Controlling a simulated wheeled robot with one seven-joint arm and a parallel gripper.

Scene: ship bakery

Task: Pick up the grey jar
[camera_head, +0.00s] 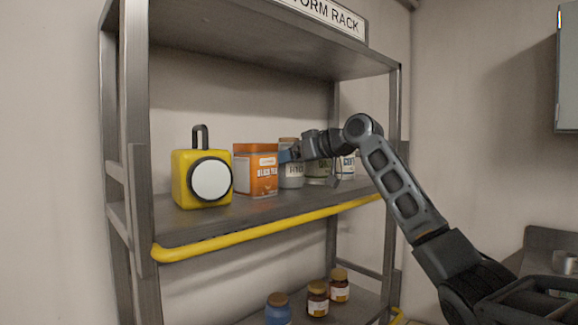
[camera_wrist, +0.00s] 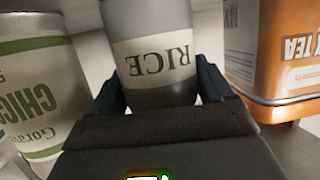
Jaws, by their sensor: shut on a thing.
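The grey jar (camera_wrist: 152,22) with a white label reading RICE stands between the two fingers of my gripper (camera_wrist: 160,90) in the wrist view. My gripper is shut on it, one dark blue finger on each side. In the head view the jar (camera_head: 291,176) is on the middle shelf (camera_head: 215,227), partly hidden by my gripper (camera_head: 288,156) and the orange tin. I cannot tell whether its base touches the shelf.
An orange tea tin (camera_head: 255,172) is close on the jar's left, and a yellow lantern (camera_head: 202,178) stands further left. White and green canisters (camera_head: 346,166) are to the right. A yellow rail (camera_head: 265,230) edges the shelf. Several small jars (camera_head: 318,298) are below.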

